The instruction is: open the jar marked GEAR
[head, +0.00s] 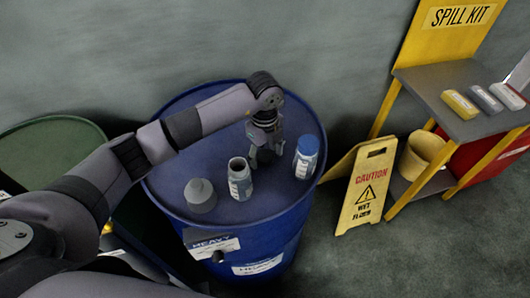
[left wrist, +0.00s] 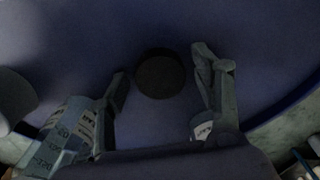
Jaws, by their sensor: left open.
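A blue drum (head: 175,130) bears the jars. A jar with a dark top and a pale label (head: 239,178) stands in the middle; I cannot tell if the top is a lid or an opening. A blue-lidded jar (head: 306,157) stands to its right. The word GEAR is not readable on either. My left gripper (head: 264,158) is open and empty, pointing down between the two jars. In the left wrist view, a dark round thing (left wrist: 160,75) lies just ahead of the left fingertips (left wrist: 160,85), untouched. A labelled jar (left wrist: 65,135) shows at lower left, partly behind a finger.
A grey conical vessel (head: 201,195) stands at the drum's left front. A green drum (head: 50,140) is at the left. A yellow wet-floor sign (head: 364,187) stands right of the drum.

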